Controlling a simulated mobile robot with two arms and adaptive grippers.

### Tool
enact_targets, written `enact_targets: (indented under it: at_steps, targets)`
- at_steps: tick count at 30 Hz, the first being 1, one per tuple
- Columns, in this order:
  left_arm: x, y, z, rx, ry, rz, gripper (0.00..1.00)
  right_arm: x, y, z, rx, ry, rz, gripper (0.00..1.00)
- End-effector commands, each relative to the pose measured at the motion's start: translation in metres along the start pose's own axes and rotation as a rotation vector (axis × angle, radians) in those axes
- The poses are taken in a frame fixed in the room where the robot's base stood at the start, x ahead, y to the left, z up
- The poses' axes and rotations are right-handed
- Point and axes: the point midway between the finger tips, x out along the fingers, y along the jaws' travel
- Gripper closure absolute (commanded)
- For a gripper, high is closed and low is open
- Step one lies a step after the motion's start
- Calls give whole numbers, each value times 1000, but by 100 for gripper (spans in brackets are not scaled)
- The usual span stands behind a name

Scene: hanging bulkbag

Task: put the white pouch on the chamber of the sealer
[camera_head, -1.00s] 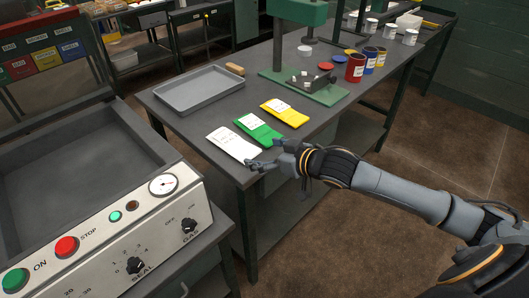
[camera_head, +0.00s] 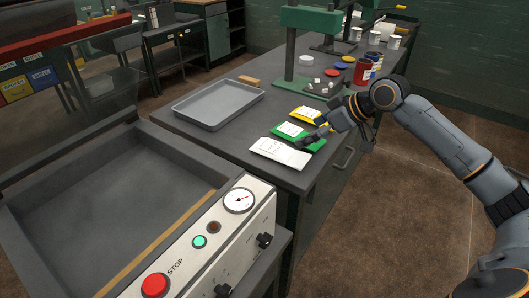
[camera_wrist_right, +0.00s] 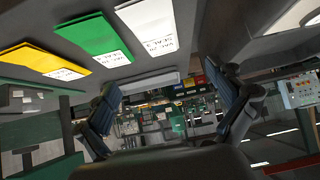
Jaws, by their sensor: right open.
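The white pouch (camera_head: 279,152) lies flat at the near edge of the dark table, closest to the sealer. It also shows in the wrist view (camera_wrist_right: 147,27). The green pouch (camera_head: 291,132) and the yellow pouch (camera_head: 306,114) lie beside it in a row. My right gripper (camera_head: 312,139) is at the green pouch, just right of the white one; contact is unclear. In the wrist view its two fingers (camera_wrist_right: 170,96) are wide apart with nothing between them. The sealer's open, empty chamber (camera_head: 100,205) is at the lower left. My left gripper is out of view.
A grey tray (camera_head: 216,104) lies behind the pouches, with a small wooden block (camera_head: 249,80) near it. A green press (camera_head: 305,45) and several cans (camera_head: 362,70) stand farther back. The sealer's control panel (camera_head: 215,235) faces the front. Floor is clear right of the table.

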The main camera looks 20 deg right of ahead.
Motion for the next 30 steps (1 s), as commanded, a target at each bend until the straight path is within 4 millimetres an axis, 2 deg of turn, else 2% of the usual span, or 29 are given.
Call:
enact_targets:
  at_steps: [3,7,12,19,27,30]
  targets:
    - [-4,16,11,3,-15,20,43,18,-2,-1,2,1,-7,6]
    - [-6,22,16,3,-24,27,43,45,-2,-1,3,1,-6,6]
    - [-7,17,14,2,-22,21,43,73,-1,-1,2,0,-4,6]
    - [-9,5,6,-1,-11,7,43,89,-1,-2,1,0,-3,6]
    - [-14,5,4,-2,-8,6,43,128,-2,-5,2,-1,-3,6]
    - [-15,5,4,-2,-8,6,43,134,-1,-5,1,-1,-1,6]
